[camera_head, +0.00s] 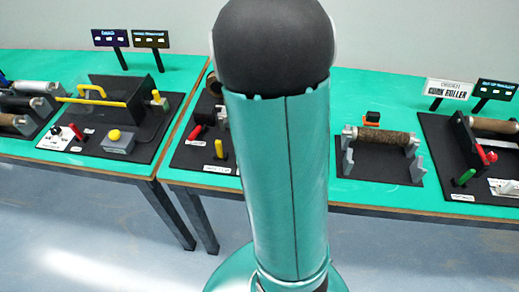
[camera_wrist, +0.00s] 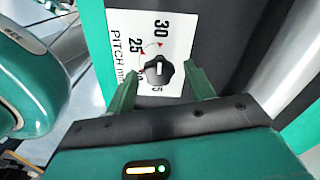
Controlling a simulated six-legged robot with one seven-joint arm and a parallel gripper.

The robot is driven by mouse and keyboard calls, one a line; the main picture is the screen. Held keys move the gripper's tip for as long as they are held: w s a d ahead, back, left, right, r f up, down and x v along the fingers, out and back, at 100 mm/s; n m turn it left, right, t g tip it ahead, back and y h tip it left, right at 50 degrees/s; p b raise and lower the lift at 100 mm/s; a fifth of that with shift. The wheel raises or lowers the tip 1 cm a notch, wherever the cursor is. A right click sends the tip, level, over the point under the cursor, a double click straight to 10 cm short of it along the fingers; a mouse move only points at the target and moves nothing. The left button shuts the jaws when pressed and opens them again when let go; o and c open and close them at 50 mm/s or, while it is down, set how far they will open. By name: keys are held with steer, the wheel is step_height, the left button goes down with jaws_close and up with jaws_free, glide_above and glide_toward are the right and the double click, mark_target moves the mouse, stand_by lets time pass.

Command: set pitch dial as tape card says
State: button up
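The pitch dial (camera_wrist: 158,71) is a black lobed knob on a white plate (camera_wrist: 182,28) marked "PITCH mm", in the wrist view. I can read 25 and 30; other numbers are partly hidden. A short pale mark on the knob runs roughly up and down in the picture, but its exact setting is unclear. My gripper (camera_wrist: 160,74) is open, with one green finger left and one right of the knob in the picture. Gaps show on both sides; I cannot tell the depth. The head view does not show my gripper. I cannot identify the tape card.
In the head view, my arm hides the middle. A black-based machine with a yellow handle (camera_head: 95,100) and a white panel with a dark knob (camera_head: 62,138) stand left. A brown roller (camera_head: 383,138) on grey stands and a "GUMM ROLLER" sign (camera_head: 448,89) are right.

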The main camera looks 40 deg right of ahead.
step_height(320, 180, up, 14)
stand_by(0.7)
stand_by(0.4)
